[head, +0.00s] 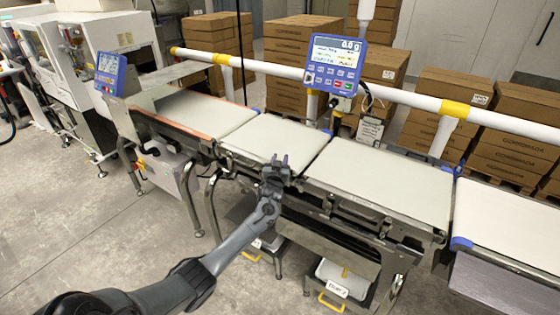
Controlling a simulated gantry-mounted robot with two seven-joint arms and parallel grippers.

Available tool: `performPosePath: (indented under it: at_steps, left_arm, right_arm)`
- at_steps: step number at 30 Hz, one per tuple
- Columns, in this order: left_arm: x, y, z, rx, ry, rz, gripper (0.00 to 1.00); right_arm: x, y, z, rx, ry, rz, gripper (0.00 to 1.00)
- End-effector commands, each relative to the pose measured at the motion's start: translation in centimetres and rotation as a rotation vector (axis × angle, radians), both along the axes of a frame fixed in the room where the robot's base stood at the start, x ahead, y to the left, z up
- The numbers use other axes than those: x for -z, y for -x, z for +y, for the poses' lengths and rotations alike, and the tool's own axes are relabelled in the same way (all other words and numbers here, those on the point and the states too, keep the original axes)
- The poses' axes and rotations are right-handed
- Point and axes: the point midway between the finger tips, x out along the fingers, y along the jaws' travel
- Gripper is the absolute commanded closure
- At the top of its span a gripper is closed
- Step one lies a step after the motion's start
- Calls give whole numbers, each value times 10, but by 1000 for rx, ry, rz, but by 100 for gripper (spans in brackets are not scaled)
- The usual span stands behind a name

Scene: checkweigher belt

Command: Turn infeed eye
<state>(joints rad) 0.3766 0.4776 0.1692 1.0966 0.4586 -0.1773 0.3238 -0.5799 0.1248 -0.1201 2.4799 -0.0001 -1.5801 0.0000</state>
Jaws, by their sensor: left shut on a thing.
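My left gripper (274,165) is at the near edge of the conveyor, by the gap between two white belt sections. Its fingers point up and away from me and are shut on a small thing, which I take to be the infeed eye. The fingers hide most of it, so I cannot tell which way it faces. My right gripper is not in view.
The weigh belt (378,182) is right of the gripper, with another belt (270,138) on its left. Both are empty. A blue display (335,65) stands behind the belts, a second blue display (110,72) at left. Stacked cartons (300,40) stand behind a white rail.

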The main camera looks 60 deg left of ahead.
Motion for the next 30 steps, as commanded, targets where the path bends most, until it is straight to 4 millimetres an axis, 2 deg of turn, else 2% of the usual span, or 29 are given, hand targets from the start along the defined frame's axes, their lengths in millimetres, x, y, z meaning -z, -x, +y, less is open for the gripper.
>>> performPosePath:
  at_steps: [5,11,18,30]
  left_arm:
    - [-1,1,1,34,-3,3,96]
    - [-1,1,1,201,-5,7,96]
    - [1,-1,0,383,-2,4,96]
    - [1,-1,-2,417,3,1,96]
  right_arm:
    - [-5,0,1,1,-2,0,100]
    - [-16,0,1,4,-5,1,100]
    - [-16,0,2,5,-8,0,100]
    - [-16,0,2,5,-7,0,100]
